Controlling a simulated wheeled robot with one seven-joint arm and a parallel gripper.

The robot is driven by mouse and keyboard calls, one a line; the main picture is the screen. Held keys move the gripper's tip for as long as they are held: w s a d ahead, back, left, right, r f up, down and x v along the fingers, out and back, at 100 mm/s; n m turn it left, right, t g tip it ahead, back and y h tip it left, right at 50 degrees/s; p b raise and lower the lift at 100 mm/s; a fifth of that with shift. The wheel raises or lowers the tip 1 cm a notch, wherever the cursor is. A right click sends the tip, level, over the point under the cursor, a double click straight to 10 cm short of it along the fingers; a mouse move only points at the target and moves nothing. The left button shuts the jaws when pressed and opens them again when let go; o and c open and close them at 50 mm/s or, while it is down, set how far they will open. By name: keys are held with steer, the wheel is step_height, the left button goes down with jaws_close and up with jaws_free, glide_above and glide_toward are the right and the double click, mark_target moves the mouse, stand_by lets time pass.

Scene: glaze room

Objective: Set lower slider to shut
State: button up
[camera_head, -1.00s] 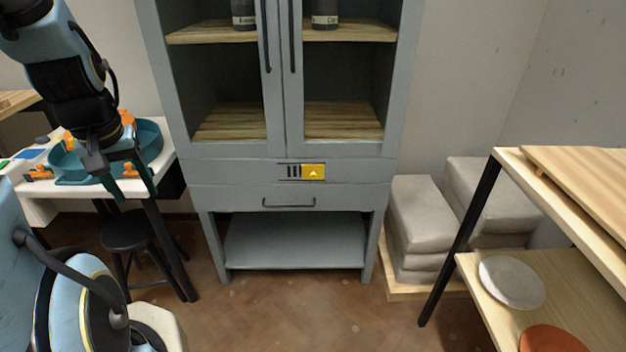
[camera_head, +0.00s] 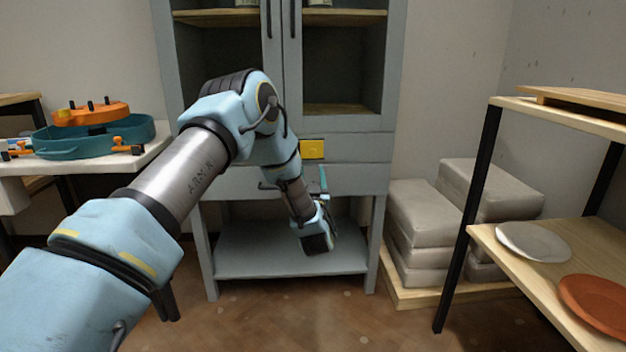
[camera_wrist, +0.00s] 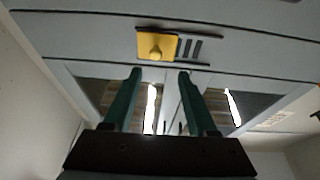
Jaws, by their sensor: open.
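The yellow slider (camera_head: 312,149) sits on the grey cabinet's rail below the glass doors. In the head view my arm hides the rail left of it. In the wrist view, which looks upside down, the slider (camera_wrist: 157,46) has a raised knob, and dark slots (camera_wrist: 188,48) show on its right. My gripper (camera_wrist: 160,73) is open and empty, its two green fingers pointing at the slider and apparently short of it. In the head view a green finger of my gripper (camera_head: 323,178) shows just below the slider; the rest is hidden by my wrist.
A white table (camera_head: 90,168) with a teal basin (camera_head: 95,138) stands left. Stacked grey bags (camera_head: 425,225) and a wooden shelf (camera_head: 490,265) with plates stand right.

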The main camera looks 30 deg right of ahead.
mark_target(312, 153)
steer(key=shift+t, duration=0.4)
steer(key=x, duration=0.3)
steer(key=b+x, duration=0.1)
steer(key=x, duration=0.2)
steer(key=d+x, duration=0.1)
steer(key=x, duration=0.2)
steer(key=shift+s+f, duration=0.1)
steer(key=shift+f, duration=0.2)
jaws_close()
stand_by(0.8)
